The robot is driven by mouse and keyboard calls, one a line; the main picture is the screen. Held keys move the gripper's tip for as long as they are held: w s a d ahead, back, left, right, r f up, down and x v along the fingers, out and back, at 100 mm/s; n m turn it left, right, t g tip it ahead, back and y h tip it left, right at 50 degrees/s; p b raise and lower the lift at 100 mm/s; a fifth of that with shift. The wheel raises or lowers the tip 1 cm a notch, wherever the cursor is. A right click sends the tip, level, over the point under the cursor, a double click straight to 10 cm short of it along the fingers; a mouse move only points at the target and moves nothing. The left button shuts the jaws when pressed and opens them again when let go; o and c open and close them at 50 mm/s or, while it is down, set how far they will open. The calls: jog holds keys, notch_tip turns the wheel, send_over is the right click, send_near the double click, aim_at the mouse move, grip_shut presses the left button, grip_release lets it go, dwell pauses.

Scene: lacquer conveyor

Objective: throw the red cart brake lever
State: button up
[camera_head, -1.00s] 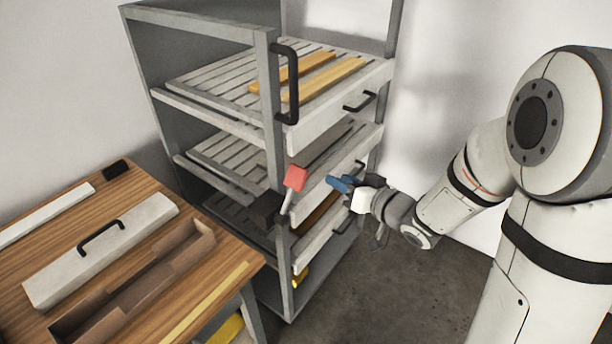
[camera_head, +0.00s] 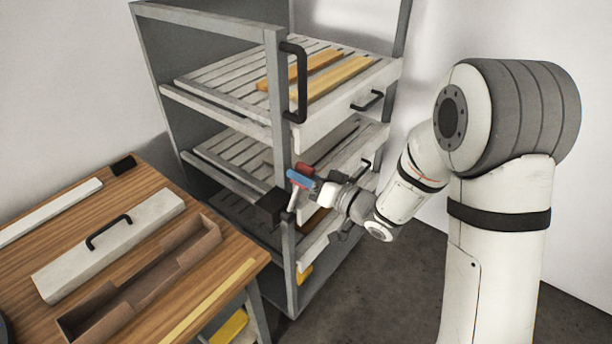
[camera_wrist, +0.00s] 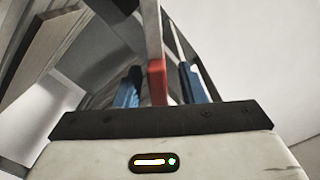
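The brake lever has a red handle (camera_head: 304,169) on a pale metal stem (camera_head: 293,198) that rises from a dark box (camera_head: 271,207) on the front post of the grey cart. My gripper (camera_head: 301,178) is at the red handle, its blue fingers overlapping it in the head view. In the wrist view the red handle (camera_wrist: 157,82) stands between the two blue fingers of my gripper (camera_wrist: 160,86). Gaps show on both sides of it, so the fingers are open around the handle. The lever leans up and slightly right in the head view.
The grey cart (camera_head: 279,105) holds slatted drawers with black handles and yellow strips on top. A wooden table (camera_head: 196,285) at left carries a pale lidded bar (camera_head: 110,248), a brown open trough (camera_head: 148,285) and a small black block (camera_head: 124,164). Floor is clear at right.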

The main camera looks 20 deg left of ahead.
jog(key=shift+c, duration=0.2)
grip_shut()
dwell(0.4)
jog(key=shift+d, duration=0.1)
